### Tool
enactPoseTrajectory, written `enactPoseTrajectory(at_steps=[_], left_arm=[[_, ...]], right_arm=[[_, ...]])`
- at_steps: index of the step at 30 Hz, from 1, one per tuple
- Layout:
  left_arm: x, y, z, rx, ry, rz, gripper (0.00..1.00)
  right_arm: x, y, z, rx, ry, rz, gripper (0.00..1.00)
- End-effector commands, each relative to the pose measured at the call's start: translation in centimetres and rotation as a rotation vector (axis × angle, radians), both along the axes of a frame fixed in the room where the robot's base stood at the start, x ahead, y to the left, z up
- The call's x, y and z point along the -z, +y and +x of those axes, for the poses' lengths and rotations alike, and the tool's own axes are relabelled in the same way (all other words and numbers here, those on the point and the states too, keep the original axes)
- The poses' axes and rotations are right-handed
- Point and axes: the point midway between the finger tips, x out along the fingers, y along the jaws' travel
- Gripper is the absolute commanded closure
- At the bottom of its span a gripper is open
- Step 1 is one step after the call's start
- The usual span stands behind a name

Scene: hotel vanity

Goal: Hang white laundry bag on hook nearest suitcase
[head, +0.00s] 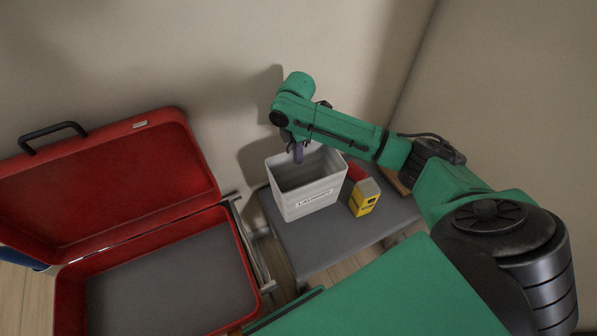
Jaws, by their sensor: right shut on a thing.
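The white laundry bag (307,197), an open-topped box shape with a dark label on its front, is at or just above the grey bench (300,240); I cannot tell whether it touches. My right gripper (298,155) reaches in from the right, points down and is shut on the laundry bag at its back rim. The arm partly hides the grip. The red suitcase (110,190) lies open to the left of the bench, with its lid raised toward the wall. No hook can be made out. My left gripper is out of view.
A yellow box (364,198) stands on the bench just right of the bag, with a red object (355,171) behind it. A metal rack edge (255,250) lies between suitcase and bench. The beige wall (220,60) rises behind. The bench front is clear.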

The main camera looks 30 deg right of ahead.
Motion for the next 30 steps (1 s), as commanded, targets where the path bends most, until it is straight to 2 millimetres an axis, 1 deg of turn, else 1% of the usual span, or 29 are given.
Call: enactPoseTrajectory(at_steps=[1, 3, 8, 12, 14, 23, 24, 26, 27, 30], left_arm=[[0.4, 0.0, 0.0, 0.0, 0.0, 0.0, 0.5], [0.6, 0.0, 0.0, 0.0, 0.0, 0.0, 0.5], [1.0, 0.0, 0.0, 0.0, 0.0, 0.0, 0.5], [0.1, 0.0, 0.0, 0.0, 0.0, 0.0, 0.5], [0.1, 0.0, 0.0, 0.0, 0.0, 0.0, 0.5], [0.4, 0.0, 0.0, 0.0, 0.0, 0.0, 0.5], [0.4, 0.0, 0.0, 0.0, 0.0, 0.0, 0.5], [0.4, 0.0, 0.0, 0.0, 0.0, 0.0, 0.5], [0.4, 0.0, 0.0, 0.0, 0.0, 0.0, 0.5], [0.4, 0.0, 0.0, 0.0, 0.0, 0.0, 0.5]], right_arm=[[1.7, 0.0, -0.1, 0.001, 0.003, 0.0, 1.0], [3.4, 0.0, -0.1, 0.001, 0.002, -0.001, 1.0], [6.0, 0.0, 0.0, 0.0, 0.001, 0.0, 1.0], [8.0, 0.0, -0.1, 0.002, 0.002, -0.001, 1.0], [8.4, 0.0, 0.0, 0.0, -0.001, -0.001, 1.0], [8.8, 0.0, 0.0, 0.0, -0.001, -0.001, 1.0], [8.9, 0.0, 0.0, 0.0, -0.001, -0.001, 0.87], [8.8, 0.0, 0.0, 0.0, -0.001, -0.001, 0.64], [8.8, 0.0, 0.0, 0.0, -0.001, -0.001, 0.61], [8.8, 0.0, 0.0, 0.001, -0.001, -0.001, 0.61]])
